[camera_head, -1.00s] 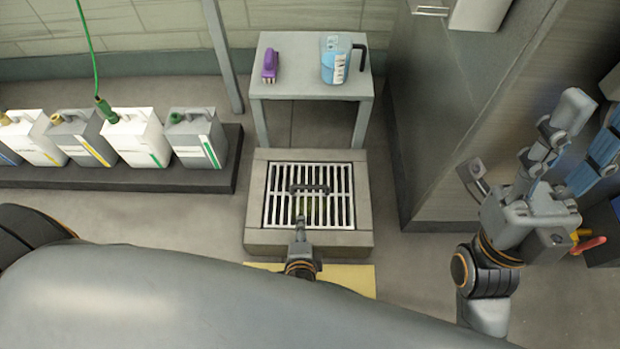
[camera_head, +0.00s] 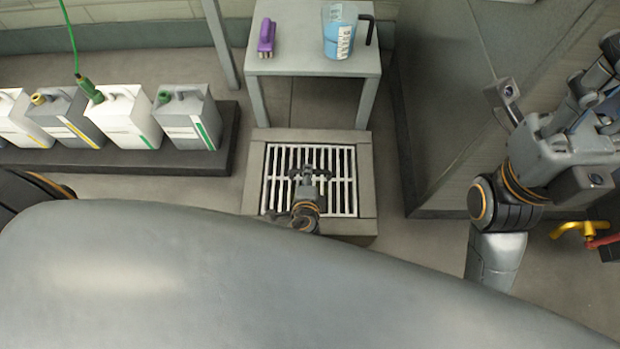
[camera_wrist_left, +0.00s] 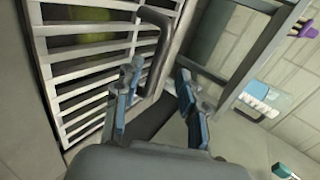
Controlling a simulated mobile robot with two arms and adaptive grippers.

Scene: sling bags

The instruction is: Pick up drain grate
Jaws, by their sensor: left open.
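The drain grate (camera_head: 343,190) is a white slatted square set in a grey stone frame (camera_head: 367,200) on the floor. It also shows in the left wrist view (camera_wrist_left: 95,52). Its dark handle (camera_wrist_left: 166,45) stands up from the bars. My left gripper (camera_head: 309,180) is over the near middle of the grate, at the handle. In the left wrist view its open fingers (camera_wrist_left: 157,88) lie on either side of the handle's near end; I cannot tell whether they touch it. My right gripper (camera_head: 597,85) is raised at the right, away from the grate, its fingers partly cut off.
A grey table (camera_head: 315,66) behind the grate holds a purple brush (camera_head: 266,38) and a blue jug (camera_head: 339,32). Several canisters (camera_head: 188,118) stand on a dark platform at left. A large grey cabinet (camera_head: 450,110) stands at right, near a yellow valve handle (camera_head: 578,230).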

